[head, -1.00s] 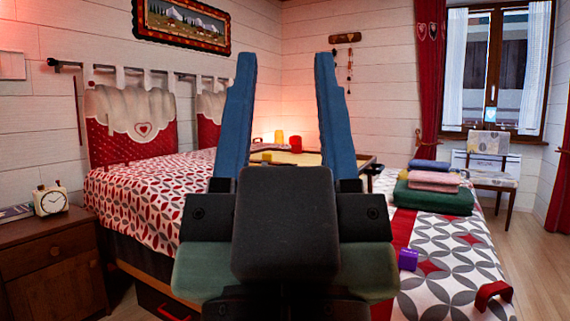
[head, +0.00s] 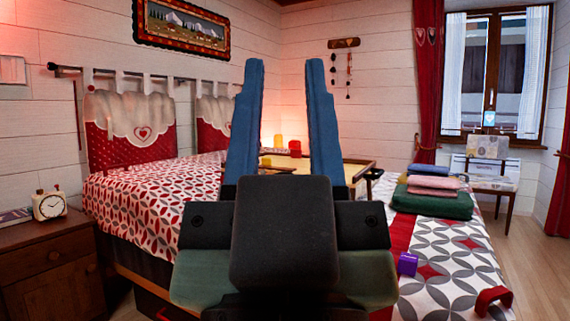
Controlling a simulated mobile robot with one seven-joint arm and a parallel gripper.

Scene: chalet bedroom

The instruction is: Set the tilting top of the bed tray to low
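The bed tray (head: 358,172) stands on the bed, mostly behind my gripper. Its light tan top shows between my fingers, and its dark right end shows just right of the right finger. I cannot tell the tilt of the top. My gripper (head: 285,70) is in the middle foreground, pointing up and away, with two blue fingers spread apart. Nothing is between them, and it appears well short of the tray.
The bed (head: 142,200) has a patterned red, grey and white cover. Folded towels (head: 432,204), a purple object (head: 407,263) and a red object (head: 494,298) lie on its right part. A nightstand (head: 55,270) with a clock (head: 49,205) stands left. Floor shows at right.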

